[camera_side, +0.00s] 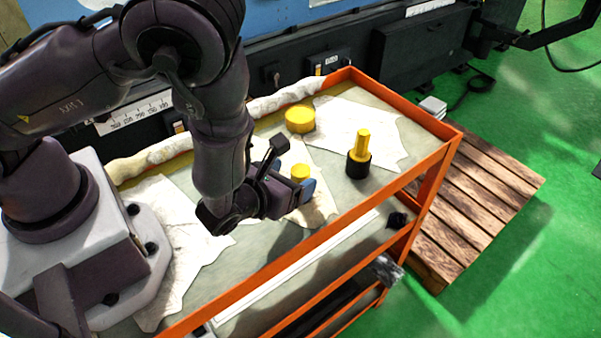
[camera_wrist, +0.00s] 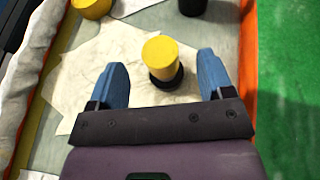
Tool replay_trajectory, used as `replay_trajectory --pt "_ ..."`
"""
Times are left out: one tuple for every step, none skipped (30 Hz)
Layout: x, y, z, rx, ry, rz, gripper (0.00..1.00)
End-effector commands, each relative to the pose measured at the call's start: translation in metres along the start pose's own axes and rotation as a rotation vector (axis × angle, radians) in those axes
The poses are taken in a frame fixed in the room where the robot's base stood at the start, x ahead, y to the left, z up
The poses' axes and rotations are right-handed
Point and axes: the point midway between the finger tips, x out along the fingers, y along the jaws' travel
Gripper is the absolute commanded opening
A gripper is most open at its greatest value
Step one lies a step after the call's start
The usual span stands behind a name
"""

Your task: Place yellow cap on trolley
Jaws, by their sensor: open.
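A short, wide yellow cap-like cylinder (camera_side: 300,119) stands on the trolley top (camera_side: 345,192) near its back edge. Part of it shows at the upper left of the wrist view (camera_wrist: 92,7). A narrower yellow piece (camera_side: 300,172) stands nearer my gripper; the wrist view shows it as a yellow cylinder with a dark base (camera_wrist: 161,57). My gripper (camera_wrist: 163,68) is open, with its blue fingers on either side of this piece in the picture. I see no contact, and its depth between the fingers is unclear. In the side view my gripper (camera_side: 292,168) partly hides this piece.
A yellow peg in a black base (camera_side: 360,150) stands to the right on the trolley. Crumpled paper sheets (camera_side: 375,130) lie on the top. An orange rim (camera_side: 330,230) borders it, and a rolled cloth (camera_side: 150,160) lies along the back. A wooden pallet (camera_side: 480,200) is at right.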

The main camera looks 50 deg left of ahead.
Motion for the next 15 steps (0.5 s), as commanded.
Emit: replay_trajectory --pt "0.009 0.000 0.003 -0.002 -0.003 0.002 0.74" --pt "0.013 0.000 0.005 -0.001 -0.003 0.002 0.74" --pt "0.019 0.000 0.004 0.000 -0.001 0.003 0.74" --pt "0.023 0.000 0.004 0.000 0.000 0.002 0.74" --pt "0.026 0.000 0.004 0.000 -0.001 0.001 0.74" --pt "0.030 0.000 0.004 0.000 -0.001 0.001 0.74" --pt "0.032 0.000 0.004 0.000 0.000 0.001 0.74" --pt "0.033 0.000 0.004 0.000 0.000 0.001 0.74" --pt "0.034 0.000 0.004 0.000 0.001 0.001 0.74" --pt "0.034 0.000 0.004 0.000 0.001 0.001 0.74" --pt "0.034 0.000 0.004 0.000 0.001 0.000 0.74" --pt "0.034 0.000 0.004 0.000 0.001 0.000 0.74" --pt "0.034 0.000 0.004 0.000 0.001 0.000 0.74" --pt "0.034 0.000 0.004 0.000 0.001 0.000 0.74" --pt "0.034 0.000 0.004 0.000 0.001 0.000 0.72"
